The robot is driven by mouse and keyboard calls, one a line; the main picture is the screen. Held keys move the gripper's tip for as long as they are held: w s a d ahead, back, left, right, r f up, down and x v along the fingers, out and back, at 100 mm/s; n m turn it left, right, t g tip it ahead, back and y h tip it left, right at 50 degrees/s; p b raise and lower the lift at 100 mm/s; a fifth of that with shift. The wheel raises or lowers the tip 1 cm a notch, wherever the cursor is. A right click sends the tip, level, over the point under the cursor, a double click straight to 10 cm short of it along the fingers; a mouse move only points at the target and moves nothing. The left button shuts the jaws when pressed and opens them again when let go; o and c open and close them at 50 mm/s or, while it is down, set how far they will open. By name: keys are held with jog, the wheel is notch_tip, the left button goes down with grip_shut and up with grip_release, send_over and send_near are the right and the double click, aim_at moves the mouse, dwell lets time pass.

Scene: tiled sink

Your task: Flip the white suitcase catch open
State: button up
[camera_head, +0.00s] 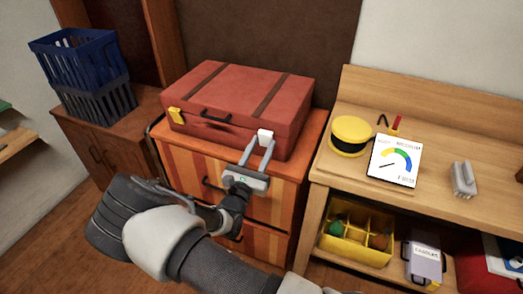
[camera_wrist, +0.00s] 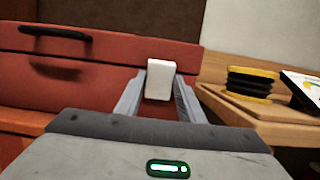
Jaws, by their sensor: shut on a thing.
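The red suitcase (camera_head: 235,95) with brown straps lies on a striped orange drawer cabinet, with its lid down. Its white catch (camera_head: 265,136) is on the front face toward the right. It also shows in the wrist view (camera_wrist: 161,80), upright between my fingertips. My gripper (camera_head: 262,145) reaches the suitcase front from below, and its two fingers are shut on the white catch. The gripper also shows in the wrist view (camera_wrist: 160,92). A yellow catch (camera_head: 176,115) is on the front's left, and a black handle (camera_head: 215,115) lies between the catches.
Blue crates (camera_head: 85,75) stand on a brown cabinet at the left. A wooden bench (camera_head: 450,215) on the right holds a yellow-and-black round item (camera_head: 350,136), a gauge card (camera_head: 394,160) and a grey clip-like item (camera_head: 463,180). A yellow divided box (camera_head: 352,250) sits on the shelf below.

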jog(key=o, duration=1)
jog(key=shift+o, duration=0.2)
jog(key=shift+s, duration=0.1)
jog(key=v, duration=1.7)
jog(key=shift+s, duration=0.15)
jog(key=shift+d+r, duration=0.1)
jog(key=shift+d, duration=0.05)
